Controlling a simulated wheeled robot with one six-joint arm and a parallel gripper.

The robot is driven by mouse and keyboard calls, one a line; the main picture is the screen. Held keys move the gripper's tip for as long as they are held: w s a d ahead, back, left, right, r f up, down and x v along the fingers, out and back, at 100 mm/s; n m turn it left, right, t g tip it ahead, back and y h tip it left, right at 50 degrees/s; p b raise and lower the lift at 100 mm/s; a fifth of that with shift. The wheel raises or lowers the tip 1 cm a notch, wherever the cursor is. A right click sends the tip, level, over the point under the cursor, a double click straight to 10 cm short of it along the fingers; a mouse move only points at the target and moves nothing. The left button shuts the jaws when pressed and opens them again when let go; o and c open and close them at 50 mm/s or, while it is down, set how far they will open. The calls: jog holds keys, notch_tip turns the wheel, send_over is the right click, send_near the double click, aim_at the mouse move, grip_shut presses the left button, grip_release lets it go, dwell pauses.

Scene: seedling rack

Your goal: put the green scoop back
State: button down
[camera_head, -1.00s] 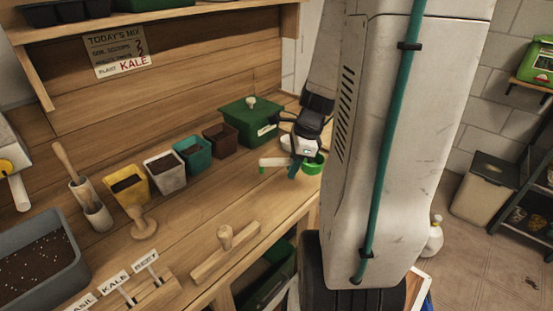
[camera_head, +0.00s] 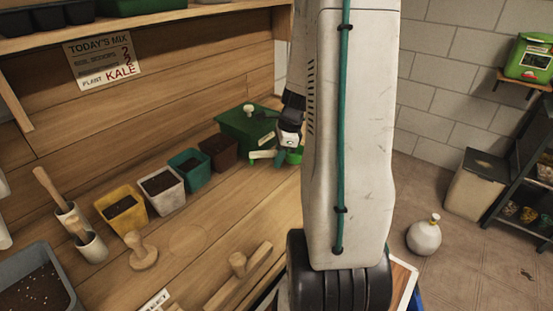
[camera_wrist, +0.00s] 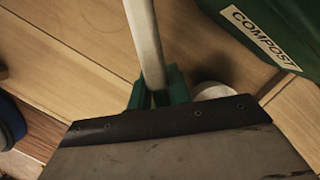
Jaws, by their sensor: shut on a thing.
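The green scoop has a green bowl (camera_head: 296,156) and a pale handle (camera_head: 263,154) with a green end. My gripper (camera_head: 287,147) is shut on the handle, just right of the green compost bin (camera_head: 240,131). In the wrist view my teal fingertips (camera_wrist: 160,92) close around the pale handle (camera_wrist: 146,42), which runs up out of the picture. The bowl is not seen in the wrist view. I cannot tell whether the scoop touches the bench. The bin (camera_wrist: 290,20) shows its COMPOST label at the upper right there.
Brown, teal, white and yellow pots (camera_head: 120,212) stand in a row left of the bin. A wooden tamper (camera_head: 141,252) and a wooden block with a knob (camera_head: 238,272) lie in front. The bench (camera_head: 190,240) between them is clear. My arm hides the bench's right end.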

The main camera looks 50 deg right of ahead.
jog(key=shift+f, duration=0.5)
jog(key=shift+f, duration=0.15)
jog(key=shift+f, duration=0.35)
jog(key=shift+f, duration=0.1)
jog(key=c, duration=1.3)
grip_release()
